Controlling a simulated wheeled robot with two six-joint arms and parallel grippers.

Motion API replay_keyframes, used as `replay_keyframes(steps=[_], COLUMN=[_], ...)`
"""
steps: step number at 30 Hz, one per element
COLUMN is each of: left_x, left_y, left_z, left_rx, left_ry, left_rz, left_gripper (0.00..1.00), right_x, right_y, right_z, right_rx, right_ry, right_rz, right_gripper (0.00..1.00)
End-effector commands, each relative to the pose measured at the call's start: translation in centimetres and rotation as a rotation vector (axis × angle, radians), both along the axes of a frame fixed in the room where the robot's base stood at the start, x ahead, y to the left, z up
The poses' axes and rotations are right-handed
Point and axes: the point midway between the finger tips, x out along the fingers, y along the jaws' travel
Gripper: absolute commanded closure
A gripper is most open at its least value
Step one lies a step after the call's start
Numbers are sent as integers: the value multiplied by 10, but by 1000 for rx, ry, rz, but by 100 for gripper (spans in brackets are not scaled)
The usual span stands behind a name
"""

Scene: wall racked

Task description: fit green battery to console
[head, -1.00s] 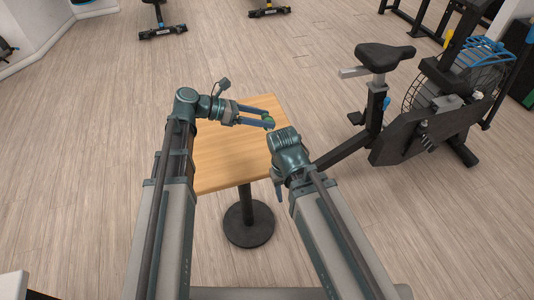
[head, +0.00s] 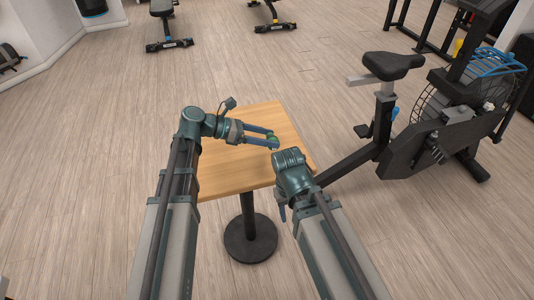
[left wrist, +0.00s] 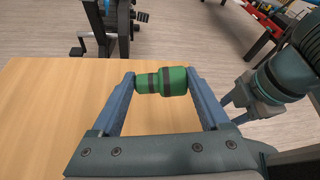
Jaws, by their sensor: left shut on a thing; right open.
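The green battery (head: 272,138) is a short green cylinder with dark bands. My left gripper (head: 273,138) is shut on it, above the right part of the wooden table. In the left wrist view the battery (left wrist: 161,81) lies crosswise between the two fingertips, its thicker end to the right. My right gripper (head: 282,212) points down beside the table's right front edge, mostly hidden under its own wrist; its open, empty fingers (left wrist: 236,108) show in the left wrist view. I see no console in these frames.
The wooden table (head: 228,174) stands on a single black post with a round foot (head: 251,239) and its visible top is bare. An exercise bike (head: 420,140) stands close to its right. Benches (head: 165,25) are far back. Open floor lies to the left.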

Motion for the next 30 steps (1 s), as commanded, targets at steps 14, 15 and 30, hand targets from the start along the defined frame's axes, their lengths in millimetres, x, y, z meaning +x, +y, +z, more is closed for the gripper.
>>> replay_keyframes(steps=[14, 15, 30], left_x=[0, 0, 0], left_y=[0, 0, 0], left_z=[-43, -46, -51], left_rx=[0, 0, 0], left_ry=[0, 0, 0], left_rz=[0, 0, 0], left_gripper=[76, 76, 76], right_x=[0, 0, 0], right_y=[0, 0, 0], right_z=[-43, -46, -51], right_rx=[0, 0, 0], right_ry=[0, 0, 0], right_rz=[0, 0, 0], right_gripper=[50, 50, 50])
